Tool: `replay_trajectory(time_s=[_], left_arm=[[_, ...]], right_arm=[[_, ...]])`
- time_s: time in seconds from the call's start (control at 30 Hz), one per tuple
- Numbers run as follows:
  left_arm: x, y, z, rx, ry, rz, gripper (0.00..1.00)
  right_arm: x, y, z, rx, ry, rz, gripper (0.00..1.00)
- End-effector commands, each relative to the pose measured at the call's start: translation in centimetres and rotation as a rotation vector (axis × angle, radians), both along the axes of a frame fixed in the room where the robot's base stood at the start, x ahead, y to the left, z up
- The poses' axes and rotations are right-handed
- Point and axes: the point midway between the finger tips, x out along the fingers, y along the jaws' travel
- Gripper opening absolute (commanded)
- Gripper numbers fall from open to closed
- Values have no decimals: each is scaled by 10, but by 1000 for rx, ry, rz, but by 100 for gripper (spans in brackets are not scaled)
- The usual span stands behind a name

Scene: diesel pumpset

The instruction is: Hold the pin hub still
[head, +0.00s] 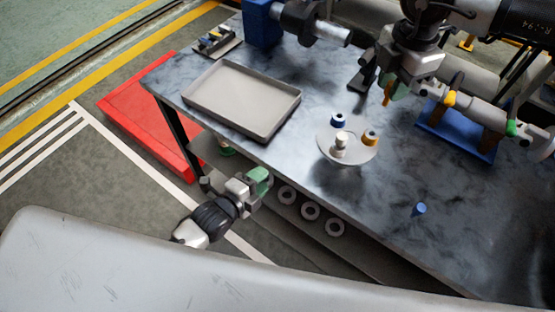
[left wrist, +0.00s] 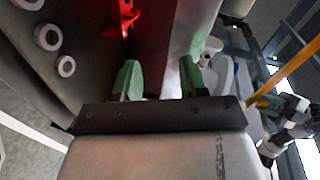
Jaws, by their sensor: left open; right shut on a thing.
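The pin hub (head: 328,150) is a pale round disc on the bench. My right gripper (head: 390,92) is above the bench, behind and right of the hub, shut on a small orange piece (head: 387,99). Its fingers are partly hidden.
A grey tray (head: 294,108) lies left of the hub. A small blue piece (head: 419,209) stands at front right. A blue stand (head: 455,140) holds a shaft at right. Several pale rings (head: 310,211) lie on the shelf below. Bench around the hub's front is clear.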

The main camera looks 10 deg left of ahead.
Motion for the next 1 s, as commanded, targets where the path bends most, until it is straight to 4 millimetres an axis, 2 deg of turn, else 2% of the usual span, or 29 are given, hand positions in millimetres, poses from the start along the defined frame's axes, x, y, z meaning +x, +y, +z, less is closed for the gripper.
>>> replay_trajectory(time_s=[0.03,0.1,0.2,0.3,0.4,0.57,1.0], left_arm=[[0,-9,26,21,-77,-41,43],[0,-21,55,41,-163,-84,43],[-3,-33,87,61,-258,-127,43],[-6,-42,108,63,-313,-150,43],[-4,-48,117,53,-331,-158,43],[8,-58,119,48,-336,-158,43],[72,-105,119,49,-333,-159,43]], right_arm=[[0,0,0,0,0,0,0],[0,0,0,0,0,0,0],[0,0,0,0,0,0,0],[0,0,0,0,0,0,0],[0,0,0,0,0,0,0],[0,0,0,0,0,0,0],[0,0,0,0,0,0,0]])
